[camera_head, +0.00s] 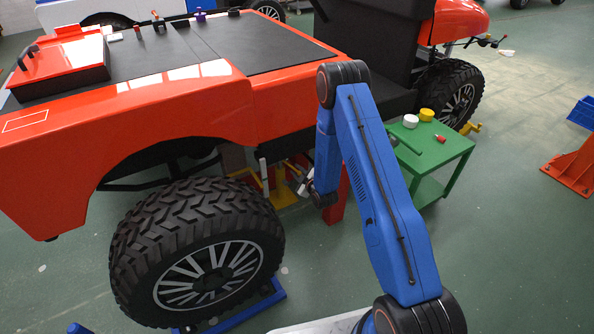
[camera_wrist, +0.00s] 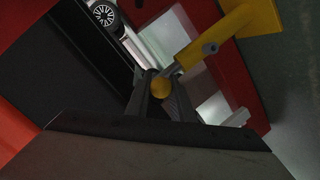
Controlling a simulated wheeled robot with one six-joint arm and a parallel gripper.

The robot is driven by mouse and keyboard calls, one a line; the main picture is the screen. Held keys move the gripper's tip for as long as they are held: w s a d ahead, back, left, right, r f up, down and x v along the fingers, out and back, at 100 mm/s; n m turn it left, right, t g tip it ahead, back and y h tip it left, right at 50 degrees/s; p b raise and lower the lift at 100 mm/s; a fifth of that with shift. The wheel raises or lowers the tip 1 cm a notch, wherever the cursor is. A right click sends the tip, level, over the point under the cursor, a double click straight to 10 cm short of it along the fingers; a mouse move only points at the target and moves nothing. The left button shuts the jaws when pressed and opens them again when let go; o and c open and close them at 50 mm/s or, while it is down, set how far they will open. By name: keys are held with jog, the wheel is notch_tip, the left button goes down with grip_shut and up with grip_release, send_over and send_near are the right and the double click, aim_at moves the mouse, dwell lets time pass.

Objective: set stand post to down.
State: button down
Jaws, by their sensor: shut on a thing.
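In the wrist view, a yellow post (camera_wrist: 215,42) with a grey pin runs in from the upper right. A round yellow knob (camera_wrist: 162,88) sits between the fingertips of my gripper (camera_wrist: 161,80), which is shut on it. In the head view, the yellow stand (camera_head: 281,194) is low under the orange vehicle body, behind the near wheel. My gripper (camera_head: 304,187) is beside it, with my arm covering part of the area. I cannot tell the post's height from these views.
The orange vehicle (camera_head: 190,105) overhangs the work spot. A large wheel (camera_head: 205,250) stands close on the left. A green table (camera_head: 432,150) with a yellow cylinder (camera_head: 426,115) and white cylinder (camera_head: 410,121) is at the right. A red support (camera_head: 337,205) stands behind my arm. Floor at the right is mostly open.

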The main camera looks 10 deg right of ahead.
jog(key=shift+f, duration=1.85)
jog(key=shift+s, duration=0.1)
jog(key=c, duration=1.6)
grip_release()
jog(key=shift+f, duration=0.15)
jog(key=shift+o, duration=0.3)
jog(key=v, duration=1.7)
jog(key=shift+s+d, duration=0.1)
